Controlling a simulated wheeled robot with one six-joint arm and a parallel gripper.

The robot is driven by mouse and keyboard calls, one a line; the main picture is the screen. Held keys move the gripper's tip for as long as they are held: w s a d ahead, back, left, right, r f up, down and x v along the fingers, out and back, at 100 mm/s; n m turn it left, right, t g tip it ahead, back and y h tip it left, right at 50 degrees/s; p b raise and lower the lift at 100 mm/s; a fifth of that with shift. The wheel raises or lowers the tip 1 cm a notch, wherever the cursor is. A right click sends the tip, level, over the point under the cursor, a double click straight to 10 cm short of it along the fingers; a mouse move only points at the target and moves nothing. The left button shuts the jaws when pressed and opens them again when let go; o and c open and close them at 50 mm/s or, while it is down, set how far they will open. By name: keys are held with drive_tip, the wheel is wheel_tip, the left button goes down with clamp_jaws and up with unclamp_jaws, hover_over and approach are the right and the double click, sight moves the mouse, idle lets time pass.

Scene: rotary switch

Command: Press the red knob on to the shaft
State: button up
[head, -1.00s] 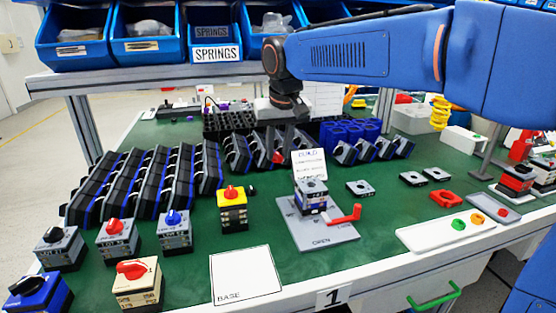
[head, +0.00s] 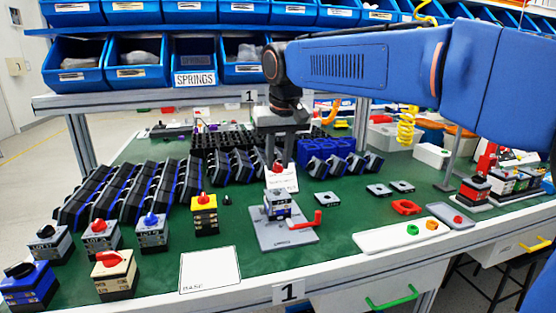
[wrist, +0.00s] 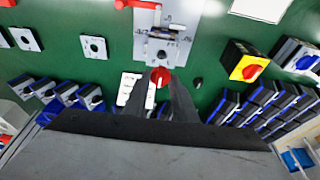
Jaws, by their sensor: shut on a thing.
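The red knob (head: 277,167) is held between the fingertips of my gripper (head: 279,160). It also shows in the wrist view (wrist: 160,76) between the two dark fingers. The grey switch body (head: 277,207) stands upright on a grey fixture plate (head: 290,236) with a red lever (head: 305,221). In the head view the knob is above the switch, apart from it. In the wrist view the switch body (wrist: 163,45) lies just beyond the fingertips. The shaft is too small to make out.
A white card (head: 287,181) stands behind the switch. Finished switches with coloured knobs, such as a yellow one (head: 204,216), stand to the left. Rows of black and blue parts (head: 90,193) lie behind. A white tray (head: 385,239) with small parts is at right.

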hover_over(277, 190)
drive_tip(key=shift+s+d+f, duration=0.1)
drive_tip(key=shift+s+f, duration=0.1)
drive_tip(key=shift+f, duration=1)
drive_tip(key=shift+s+d+f, duration=0.1)
drive_tip(key=shift+s+f, duration=0.1)
drive_tip(key=shift+f, duration=0.95)
drive_tip(key=shift+f, duration=1.35)
drive_tip(key=o, duration=1.1)
drive_tip(key=shift+r, duration=0.1)
drive_tip(key=v, duration=1.6)
drive_tip(key=s+d+f+m, duration=0.1)
drive_tip(key=s+d+f, duration=0.5)
drive_tip(key=d, duration=0.4)
drive_tip(key=s+d+f+m, duration=0.1)
drive_tip(key=s+d+f, duration=0.45)
drive_tip(key=d, duration=0.35)
drive_tip(key=s+d+f, duration=0.4)
drive_tip(key=s+f, duration=0.3)
drive_tip(key=f, duration=0.1)
drive_tip(key=s+d+f+m+t+h, duration=0.1)
drive_tip(key=s+d+f, duration=0.4)
drive_tip(key=s+f, duration=0.2)
wheel_tip(277, 190, down, 3)
drive_tip(key=shift+r+t, duration=0.25)
drive_tip(key=shift+t, duration=0.05)
